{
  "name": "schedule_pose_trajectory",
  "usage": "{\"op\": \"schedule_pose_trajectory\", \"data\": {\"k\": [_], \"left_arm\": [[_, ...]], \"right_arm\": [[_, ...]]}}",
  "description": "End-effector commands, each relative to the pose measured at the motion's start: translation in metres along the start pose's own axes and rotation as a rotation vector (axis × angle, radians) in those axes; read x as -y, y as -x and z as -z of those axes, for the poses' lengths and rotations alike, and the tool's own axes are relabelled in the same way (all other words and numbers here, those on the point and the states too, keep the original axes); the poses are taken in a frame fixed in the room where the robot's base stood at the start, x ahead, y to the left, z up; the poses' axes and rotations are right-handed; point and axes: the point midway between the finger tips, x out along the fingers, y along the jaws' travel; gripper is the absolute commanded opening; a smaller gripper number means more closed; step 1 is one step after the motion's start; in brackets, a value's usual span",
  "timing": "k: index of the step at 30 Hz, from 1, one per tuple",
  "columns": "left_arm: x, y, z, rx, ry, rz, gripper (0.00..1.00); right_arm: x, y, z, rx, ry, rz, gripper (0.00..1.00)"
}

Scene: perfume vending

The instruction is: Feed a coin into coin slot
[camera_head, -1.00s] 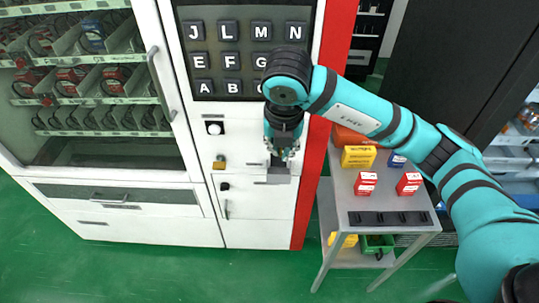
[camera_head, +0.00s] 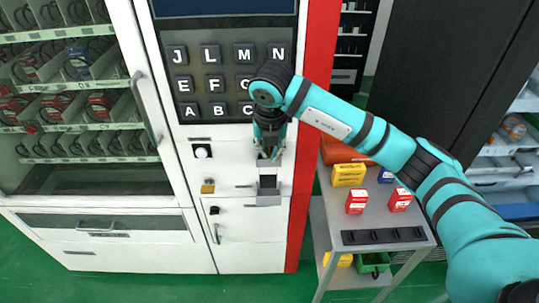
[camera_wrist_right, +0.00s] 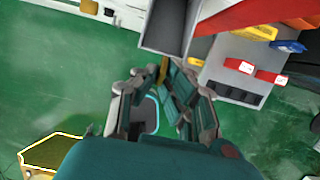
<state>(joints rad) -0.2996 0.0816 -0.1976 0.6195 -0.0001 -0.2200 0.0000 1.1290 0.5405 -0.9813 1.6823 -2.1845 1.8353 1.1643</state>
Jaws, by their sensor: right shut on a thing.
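My right gripper (camera_head: 268,155) is in front of the white vending machine (camera_head: 228,235), below the letter keypad (camera_head: 215,82). It points down, just above a grey open metal box (camera_head: 268,199) on the machine front. In the right wrist view the gripper (camera_wrist_right: 165,82) is closed around a thin gold piece (camera_wrist_right: 163,70), seen edge-on, which looks like the coin. The grey box (camera_wrist_right: 168,25) shows just beyond the fingertips. In the head view the coin is too small to make out. I cannot tell which opening is the coin slot. My left gripper is out of view.
A grey cart (camera_head: 340,215) with red, yellow and blue boxes stands close on the right. The green floor (camera_head: 120,285) in front is clear.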

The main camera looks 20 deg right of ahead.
Motion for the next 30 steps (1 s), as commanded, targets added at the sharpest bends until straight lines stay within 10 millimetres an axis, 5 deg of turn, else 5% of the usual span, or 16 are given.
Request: {"op": "schedule_pose_trajectory", "data": {"k": [16, 30], "left_arm": [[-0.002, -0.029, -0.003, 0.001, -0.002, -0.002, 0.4], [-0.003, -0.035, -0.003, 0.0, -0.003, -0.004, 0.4]], "right_arm": [[0.0, -0.04, -0.034, 0.001, 0.0, 0.001, 0.0], [0.0, -0.046, -0.04, 0.001, 0.001, -0.001, 0.0]]}}
